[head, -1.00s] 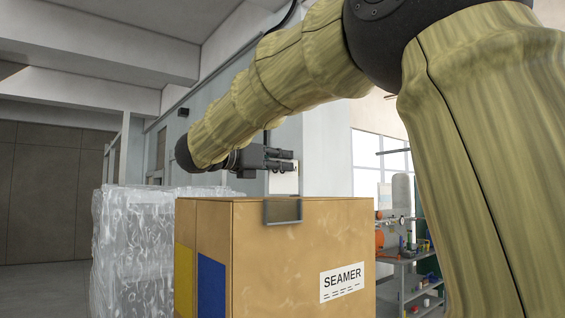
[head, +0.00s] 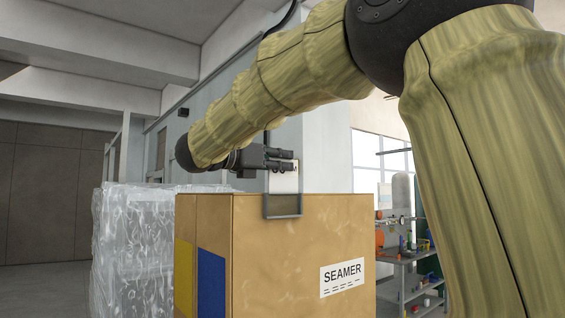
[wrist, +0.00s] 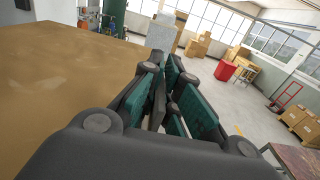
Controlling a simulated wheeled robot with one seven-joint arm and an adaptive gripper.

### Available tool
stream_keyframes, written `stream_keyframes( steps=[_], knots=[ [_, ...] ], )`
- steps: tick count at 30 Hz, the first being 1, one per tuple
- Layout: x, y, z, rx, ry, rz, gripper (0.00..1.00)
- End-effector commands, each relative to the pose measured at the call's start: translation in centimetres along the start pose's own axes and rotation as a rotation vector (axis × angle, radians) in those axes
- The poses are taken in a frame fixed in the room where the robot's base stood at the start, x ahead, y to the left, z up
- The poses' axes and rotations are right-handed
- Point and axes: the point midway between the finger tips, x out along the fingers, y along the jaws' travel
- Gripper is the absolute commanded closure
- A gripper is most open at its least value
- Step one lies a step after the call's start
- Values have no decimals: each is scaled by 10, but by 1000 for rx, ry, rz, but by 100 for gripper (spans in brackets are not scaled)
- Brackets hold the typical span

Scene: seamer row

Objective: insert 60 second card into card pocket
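My gripper (head: 290,160) is shut on a white card (head: 284,181), seen in the head view. The card hangs upright below the fingers. The card pocket (head: 283,213) is a grey-framed holder on the upper front of the cardboard box marked SEAMER. The card is lined up over the pocket, and its lower edge meets the pocket's top in the picture. I cannot tell whether that edge is inside or in front of or behind the opening. In the wrist view, the teal-padded fingers (wrist: 170,85) are close together; the card cannot be made out there.
The SEAMER box (head: 240,250) stands directly below my gripper, with its top (wrist: 60,80) also in the wrist view. A plastic-wrapped stack (head: 150,235) is at its left. A shelf (head: 410,270) with tools is at the right. Open floor lies beyond.

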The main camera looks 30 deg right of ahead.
Motion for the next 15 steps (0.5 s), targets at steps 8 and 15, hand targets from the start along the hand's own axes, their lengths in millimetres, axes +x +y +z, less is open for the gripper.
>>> stream_keyframes(
  steps=[8, 15],
  knots=[
    [0, 0, -5, 0, 0, 0, 100],
    [0, 0, -9, 0, 0, 0, 100]
  ],
)
